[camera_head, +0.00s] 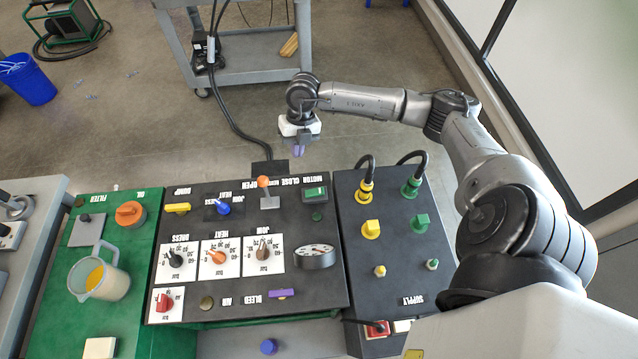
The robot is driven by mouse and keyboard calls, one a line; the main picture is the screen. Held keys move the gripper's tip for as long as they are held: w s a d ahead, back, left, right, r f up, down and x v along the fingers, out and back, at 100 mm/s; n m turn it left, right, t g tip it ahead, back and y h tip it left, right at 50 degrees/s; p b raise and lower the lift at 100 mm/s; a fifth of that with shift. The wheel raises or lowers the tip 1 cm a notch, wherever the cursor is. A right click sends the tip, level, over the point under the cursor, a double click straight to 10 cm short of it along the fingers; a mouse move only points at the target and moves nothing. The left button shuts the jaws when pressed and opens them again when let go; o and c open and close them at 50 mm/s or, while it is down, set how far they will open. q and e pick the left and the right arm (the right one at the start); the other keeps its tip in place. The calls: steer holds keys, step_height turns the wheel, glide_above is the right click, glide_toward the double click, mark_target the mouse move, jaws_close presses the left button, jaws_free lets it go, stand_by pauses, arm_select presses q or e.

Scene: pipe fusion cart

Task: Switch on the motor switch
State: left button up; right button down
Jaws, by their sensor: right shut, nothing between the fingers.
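The motor switch (315,193) is a small green rocker in a dark frame. It sits at the upper right of the black control panel (215,275), beside the upside-down MOTOR label. I cannot tell from this view whether it is on or off. My right gripper (298,151) is above the far edge of the panel, beyond the switch and slightly left of it. Its purple fingertips are shut and empty, apart from the switch. My left gripper is not in view.
An orange-knobbed lever (264,182) stands just left of the switch. A black supply box (390,270) with yellow and green connectors and cables is to the right. A green filter box (105,325) with a jug (100,280) is left. A grey cart (260,65) stands behind.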

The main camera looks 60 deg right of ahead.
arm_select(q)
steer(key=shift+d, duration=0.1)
arm_select(e)
steer(key=s+d+m+g+h, duration=0.1)
steer(key=s+g, duration=0.1)
steer(key=s, duration=0.1)
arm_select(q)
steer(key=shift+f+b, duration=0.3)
arm_select(e)
steer(key=m, duration=0.2)
glide_toward(319, 192)
steer(key=shift+g, duration=0.3)
steer(key=x, duration=0.5)
steer(key=shift+w+a+f, duration=0.1)
steer(key=shift+a+f, duration=0.05)
steer(key=shift+a, duration=0.15)
steer(key=shift+d+f, duration=0.1)
steer(key=shift+f, duration=0.6)
steer(key=shift+n, duration=0.3)
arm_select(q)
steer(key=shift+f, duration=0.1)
arm_select(e)
steer(key=shift+f, duration=0.1)
